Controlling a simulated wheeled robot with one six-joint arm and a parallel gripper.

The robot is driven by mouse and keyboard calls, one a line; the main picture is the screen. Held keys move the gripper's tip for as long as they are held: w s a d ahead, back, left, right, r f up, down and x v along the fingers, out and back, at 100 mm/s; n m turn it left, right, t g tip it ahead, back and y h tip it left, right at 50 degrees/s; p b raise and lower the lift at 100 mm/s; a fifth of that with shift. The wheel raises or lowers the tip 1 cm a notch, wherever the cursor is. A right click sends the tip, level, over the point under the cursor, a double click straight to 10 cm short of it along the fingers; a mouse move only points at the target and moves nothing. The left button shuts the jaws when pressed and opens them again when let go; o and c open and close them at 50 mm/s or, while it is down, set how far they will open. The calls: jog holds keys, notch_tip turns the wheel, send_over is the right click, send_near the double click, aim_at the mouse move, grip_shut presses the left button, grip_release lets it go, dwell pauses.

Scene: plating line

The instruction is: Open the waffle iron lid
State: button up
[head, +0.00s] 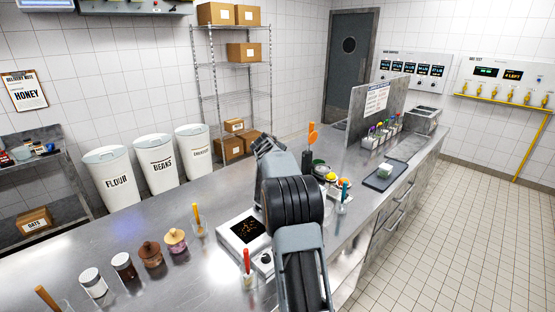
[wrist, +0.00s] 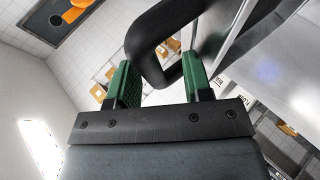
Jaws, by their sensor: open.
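A thick black loop handle (wrist: 150,35) crosses the top of the wrist view and joins a pale metal surface (wrist: 250,50) on the right. It looks like the waffle iron's lid handle, but too little of the body shows to be sure. My gripper (wrist: 157,60) is open, with one green finger on each side of the lower part of the loop. I cannot tell whether either finger touches it. In the head view my arm covers the middle of the counter, and I cannot make out the waffle iron or the lid's angle there.
On the steel counter (head: 120,220), left of my arm, stand a white device with a dark screen (head: 243,230), jars (head: 123,265) and cups holding coloured sticks. To the right are small bowls, a dark tray (head: 385,175) and an upright steel panel (head: 376,108).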

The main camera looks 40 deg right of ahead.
jog(key=b+v, duration=0.4)
jog(key=v, duration=1)
jog(key=shift+w, duration=0.1)
jog(key=s+a+f+m+g+y, duration=0.25)
jog(key=s+a+f, duration=0.2)
jog(key=f, duration=0.45)
jog(key=s+a+f+y, duration=0.3)
jog(key=s+a, duration=0.8)
jog(key=s+a+f+y, duration=0.3)
jog(key=s+a, duration=0.7)
jog(key=a, duration=0.1)
jog(key=shift+s+f+m+t, duration=0.25)
jog(key=shift+s+m+t, duration=0.15)
jog(key=shift+m+t, duration=0.05)
